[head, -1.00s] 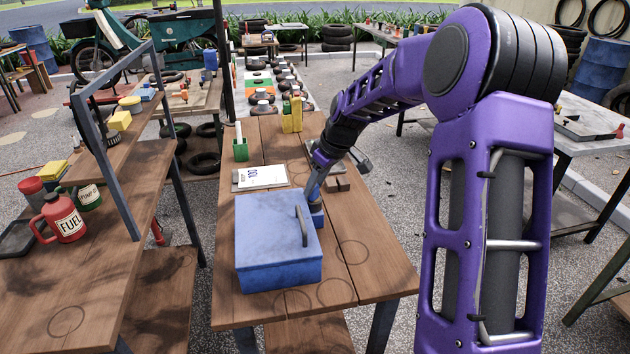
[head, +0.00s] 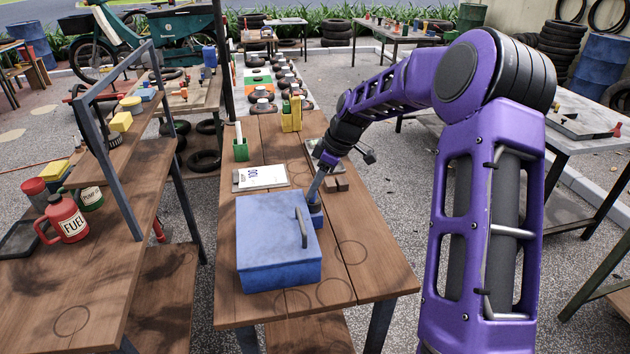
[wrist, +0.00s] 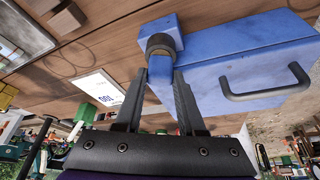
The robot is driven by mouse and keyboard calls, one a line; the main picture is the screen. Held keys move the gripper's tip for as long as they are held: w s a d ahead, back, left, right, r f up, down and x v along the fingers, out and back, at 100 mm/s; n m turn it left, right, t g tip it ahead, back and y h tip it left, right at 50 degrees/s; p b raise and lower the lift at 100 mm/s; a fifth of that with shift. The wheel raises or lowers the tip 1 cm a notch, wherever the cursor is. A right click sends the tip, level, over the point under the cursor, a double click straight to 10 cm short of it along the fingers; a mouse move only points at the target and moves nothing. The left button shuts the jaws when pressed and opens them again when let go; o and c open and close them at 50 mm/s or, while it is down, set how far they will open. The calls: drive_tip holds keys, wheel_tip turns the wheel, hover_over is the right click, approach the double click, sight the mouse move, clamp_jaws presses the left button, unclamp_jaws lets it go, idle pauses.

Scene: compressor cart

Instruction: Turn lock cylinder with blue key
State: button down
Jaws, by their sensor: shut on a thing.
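A blue metal box (head: 262,262) with a dark handle (head: 302,228) stands on the wooden table. A small blue lock block (head: 316,217) sits at its back right side. In the wrist view, the block carries a round dark lock cylinder (wrist: 160,44). My gripper (wrist: 160,75) reaches the cylinder, with its fingertips close to it and a small blue piece between them, which looks like the blue key. In the head view my gripper (head: 316,198) points down at the block.
A white sheet on a clipboard (head: 263,177) lies behind the box. A green holder (head: 240,150) and a yellow holder (head: 291,118) stand farther back. The table's front right is bare. A shelf bench with a red fuel can (head: 66,220) stands at the left.

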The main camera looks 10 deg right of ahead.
drive_tip(key=shift+n, duration=0.4)
drive_tip(key=n+g+p, duration=0.1)
drive_tip(key=n+p, duration=0.1)
drive_tip(key=n, duration=0.1)
drive_tip(key=shift+w+g+y, duration=0.1)
drive_tip(key=shift+g+y, duration=0.2)
drive_tip(key=shift+d+n+p, duration=0.1)
drive_tip(key=shift+n+p, duration=0.2)
drive_tip(key=shift+n, duration=0.1)
drive_tip(key=n+g, duration=0.1)
drive_tip(key=n, duration=0.3)
drive_tip(key=shift+w+g, duration=0.1)
drive_tip(key=shift+g, duration=0.2)
drive_tip(key=shift+c, duration=2.1)
unclamp_jaws()
